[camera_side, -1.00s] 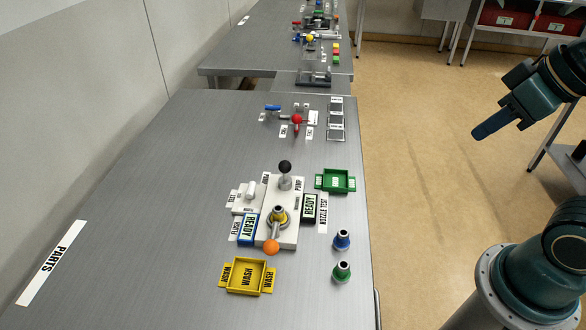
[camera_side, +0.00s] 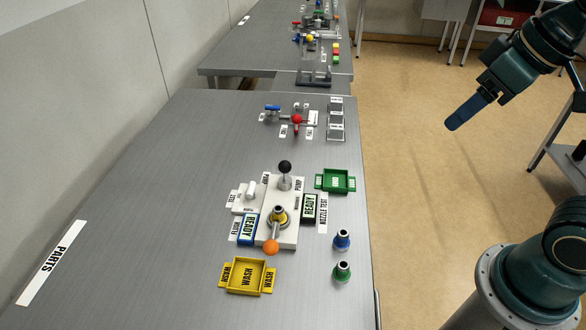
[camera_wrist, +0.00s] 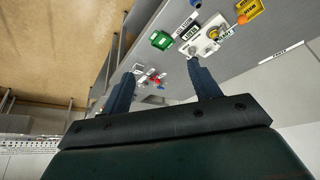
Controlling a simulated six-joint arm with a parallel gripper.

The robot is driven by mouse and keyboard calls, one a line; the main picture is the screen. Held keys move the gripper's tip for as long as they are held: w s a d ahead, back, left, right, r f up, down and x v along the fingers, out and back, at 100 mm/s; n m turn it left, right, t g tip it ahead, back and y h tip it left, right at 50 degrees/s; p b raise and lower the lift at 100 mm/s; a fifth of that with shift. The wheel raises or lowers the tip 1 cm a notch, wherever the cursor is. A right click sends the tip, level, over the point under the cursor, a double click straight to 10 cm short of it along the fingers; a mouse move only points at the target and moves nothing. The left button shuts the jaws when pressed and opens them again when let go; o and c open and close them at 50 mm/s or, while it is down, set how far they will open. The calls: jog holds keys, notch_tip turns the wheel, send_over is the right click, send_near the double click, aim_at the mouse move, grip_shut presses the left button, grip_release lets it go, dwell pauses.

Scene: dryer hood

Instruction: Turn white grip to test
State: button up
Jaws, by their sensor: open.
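The white grip (camera_side: 251,190) is a small lever on a white base at the left of the pump fixture (camera_side: 287,236). It stands tilted, its top leaning slightly right. Labels beside it include one that seems to read TEST (camera_side: 232,198). My gripper (camera_side: 456,124) is open and empty, in the air right of the table and well away from the grip. In the wrist view its two fingers (camera_wrist: 160,80) are spread apart. The fixture (camera_wrist: 205,40) shows there beyond the fingers, but the grip is too small to make out.
The fixture carries a black-knobbed lever (camera_side: 285,168) and an orange-knobbed lever (camera_side: 271,247). A green tray (camera_side: 350,181), a yellow WASH tray (camera_side: 247,289), a blue nozzle (camera_side: 342,240) and a green nozzle (camera_side: 342,272) surround it. Red and blue valves (camera_side: 297,119) stand farther back. The table's left side is largely clear.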

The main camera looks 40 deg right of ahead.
jog(key=w+a+r+n+g, duration=0.2)
jog(key=w+a, duration=0.2)
jog(key=w, duration=0.7)
jog(key=n+g, duration=0.3)
jog(key=n, duration=0.3)
send_over(251, 187)
notch_tip(251, 187, down, 16)
jog(key=shift+f, duration=0.25)
jog(key=shift+f, duration=0.1)
notch_tip(251, 187, down, 14)
jog(key=shift+r, duration=0.2)
